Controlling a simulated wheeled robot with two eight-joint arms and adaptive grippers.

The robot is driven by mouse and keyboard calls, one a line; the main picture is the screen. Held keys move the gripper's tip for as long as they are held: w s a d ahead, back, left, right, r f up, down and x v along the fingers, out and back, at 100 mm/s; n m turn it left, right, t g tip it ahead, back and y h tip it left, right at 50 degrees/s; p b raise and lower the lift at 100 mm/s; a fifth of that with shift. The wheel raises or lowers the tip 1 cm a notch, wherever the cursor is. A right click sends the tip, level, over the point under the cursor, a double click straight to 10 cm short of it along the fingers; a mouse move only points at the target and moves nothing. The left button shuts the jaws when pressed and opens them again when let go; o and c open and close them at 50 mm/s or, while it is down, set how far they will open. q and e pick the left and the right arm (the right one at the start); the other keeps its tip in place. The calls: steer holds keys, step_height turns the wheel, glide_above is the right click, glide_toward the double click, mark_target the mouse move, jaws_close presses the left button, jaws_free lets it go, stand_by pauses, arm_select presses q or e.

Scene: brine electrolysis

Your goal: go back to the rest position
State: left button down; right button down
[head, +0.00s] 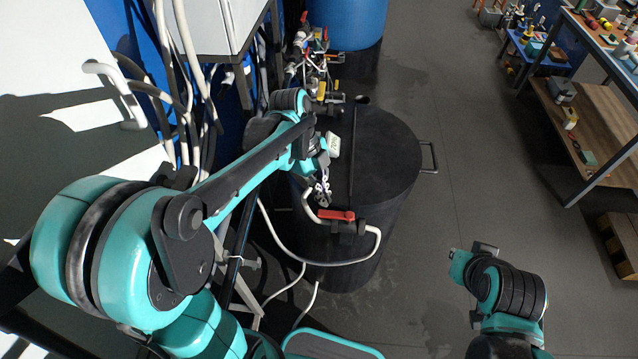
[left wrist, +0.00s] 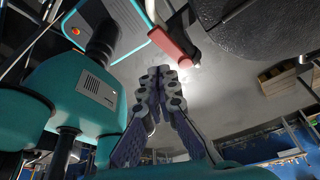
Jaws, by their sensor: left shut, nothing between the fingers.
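My left gripper (head: 323,190) is over the black tank (head: 385,165), just above the red-handled valve (head: 336,215). Its fingers are shut with nothing between them. In the left wrist view the fingertips (left wrist: 162,78) meet in the middle, and the red valve handle (left wrist: 172,38) is just beyond them, apart from them. My left arm reaches out across the head view from the lower left. My right arm is folded at the lower right, clear of the tank; its fingers are hidden.
A white hose (head: 325,262) loops from the valve down the tank's side. Pipes and hoses (head: 185,90) crowd the left. More valves (head: 318,65) and a blue barrel (head: 345,22) stand behind. A shelf (head: 585,125) stands at right. The floor (head: 470,150) between is clear.

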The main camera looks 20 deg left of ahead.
arm_select(q)
steer(key=v, duration=0.5)
steer(key=shift+s+d, duration=0.1)
steer(key=shift+s, duration=0.05)
steer(key=s+a+f+n+t+y+b, duration=0.1)
steer(key=s+n+t, duration=0.3)
steer(key=n, duration=0.7)
steer(key=s+a+f+n+t+y+b, duration=0.1)
steer(key=s+f+n+t, duration=0.3)
steer(key=n, duration=0.6)
steer(key=shift+a+n+y+b, duration=0.35)
steer(key=shift+y+b, duration=0.25)
steer(key=shift+y, duration=0.2)
